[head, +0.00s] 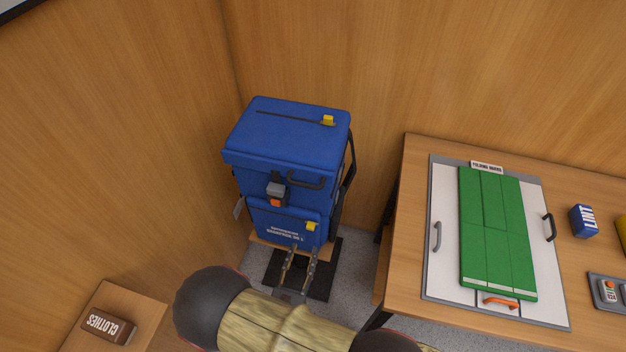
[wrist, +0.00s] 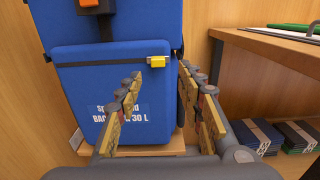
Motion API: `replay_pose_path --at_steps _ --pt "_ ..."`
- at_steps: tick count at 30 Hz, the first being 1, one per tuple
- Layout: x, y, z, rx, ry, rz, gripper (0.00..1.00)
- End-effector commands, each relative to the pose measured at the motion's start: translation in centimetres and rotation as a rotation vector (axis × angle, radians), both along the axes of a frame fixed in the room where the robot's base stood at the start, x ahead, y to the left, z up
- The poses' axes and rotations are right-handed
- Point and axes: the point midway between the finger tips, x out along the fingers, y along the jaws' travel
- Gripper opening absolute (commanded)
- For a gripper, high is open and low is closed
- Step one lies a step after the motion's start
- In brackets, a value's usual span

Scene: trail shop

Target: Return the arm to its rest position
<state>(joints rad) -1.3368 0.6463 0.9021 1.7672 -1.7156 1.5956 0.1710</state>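My gripper (head: 299,262) is in front of the lower part of a blue backpack (head: 287,134), with its fingers pointing toward it. In the wrist view my gripper (wrist: 161,95) shows its two fingers spread apart, with nothing between them but the backpack (wrist: 80,75) behind. The backpack stands upright in the corner on a small wooden stand (head: 262,246). Its lid is down, and a yellow zip pull (head: 311,226) shows on the front pocket. I cannot tell whether the fingertips touch the backpack.
A wooden table (head: 398,240) at right holds a folding board (head: 436,200) with a folded green cloth (head: 495,235) and a blue lint box (head: 583,220). A wooden surface (head: 140,305) with a clothes sign (head: 109,327) is at lower left. Walls close in behind and left.

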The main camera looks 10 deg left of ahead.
Motion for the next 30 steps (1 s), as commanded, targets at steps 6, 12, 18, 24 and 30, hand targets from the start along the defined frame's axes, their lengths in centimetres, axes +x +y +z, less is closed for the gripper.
replay_pose_path --at_steps 6,12,18,24,30 --pt "0.0 0.0 -0.2 -0.007 0.009 -0.001 0.38" --pt "-1.0 -5.1 -1.9 -0.05 0.087 -0.157 0.38" --pt "-3.6 -11.2 -0.3 0.009 0.173 -0.452 0.38" --pt "-6.4 -15.6 3.2 0.237 0.267 -0.822 0.38" --pt "-9.3 -17.8 6.9 0.568 0.356 -1.184 0.38"
